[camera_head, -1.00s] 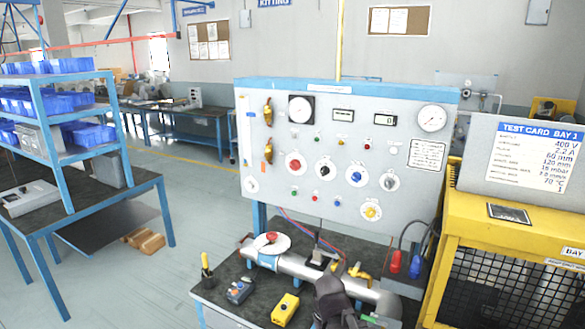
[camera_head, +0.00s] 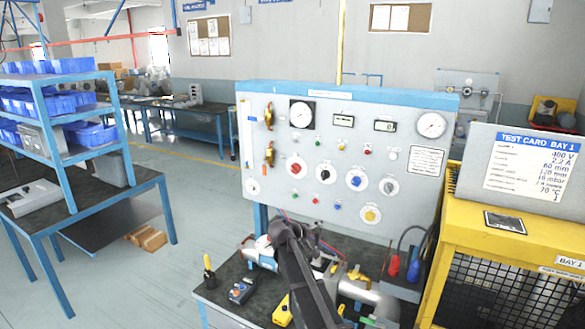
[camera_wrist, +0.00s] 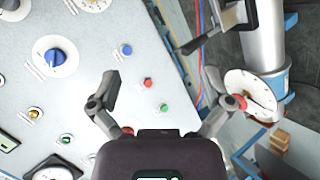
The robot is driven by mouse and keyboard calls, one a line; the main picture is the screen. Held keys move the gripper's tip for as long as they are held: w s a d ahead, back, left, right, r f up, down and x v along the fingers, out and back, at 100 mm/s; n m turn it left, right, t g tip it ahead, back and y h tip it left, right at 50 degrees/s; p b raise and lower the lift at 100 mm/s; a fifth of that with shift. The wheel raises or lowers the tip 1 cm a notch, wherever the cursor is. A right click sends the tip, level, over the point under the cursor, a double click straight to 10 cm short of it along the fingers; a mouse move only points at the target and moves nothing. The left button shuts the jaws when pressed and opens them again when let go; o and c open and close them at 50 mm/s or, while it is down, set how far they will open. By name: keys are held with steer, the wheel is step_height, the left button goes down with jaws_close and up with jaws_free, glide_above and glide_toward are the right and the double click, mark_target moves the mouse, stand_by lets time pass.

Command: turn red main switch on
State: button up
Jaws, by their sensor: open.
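The red main switch (camera_head: 293,166) is a red knob on a white disc, on the left of the grey panel (camera_head: 270,205) in the head view. My gripper (camera_head: 283,231) is in front of and below the panel's lower left part, apart from the switch. In the wrist view my gripper (camera_wrist: 161,83) is open, its two fingers spread with nothing between them. The panel (camera_wrist: 105,25) fills the left of that view. A small red patch shows beside the left finger; I cannot tell whether it is the switch.
A blue knob (camera_head: 356,179) and a yellow knob (camera_head: 371,213) share the panel. Below stand a pipe assembly (camera_head: 360,290) and a yellow button box (camera_head: 282,311) on the bench. A yellow mesh cage (camera_head: 500,240) stands at right.

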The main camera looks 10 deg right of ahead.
steer(key=w+a+r+n+t+h+p, duration=0.1)
steer(key=w+a+r+n+t, duration=0.1)
steer(key=w+a+r, duration=0.3)
steer(key=w+a+r+n+t, duration=0.1)
steer(key=w+r+t, duration=0.15)
steer(key=w, duration=0.45)
steer(key=n+t+p, duration=0.1)
steer(key=n+t, duration=0.2)
steer(key=n, duration=0.1)
glide_toward(293, 170)
steer(key=v, duration=0.3)
steer(key=shift+a+f, duration=0.15)
steer(key=shift+a, duration=0.1)
steer(key=x, duration=1.4)
steer(key=shift+s+d, duration=0.1)
steer(key=shift+s, duration=0.05)
steer(key=c, duration=1.2)
steer(key=shift+m, duration=0.3)
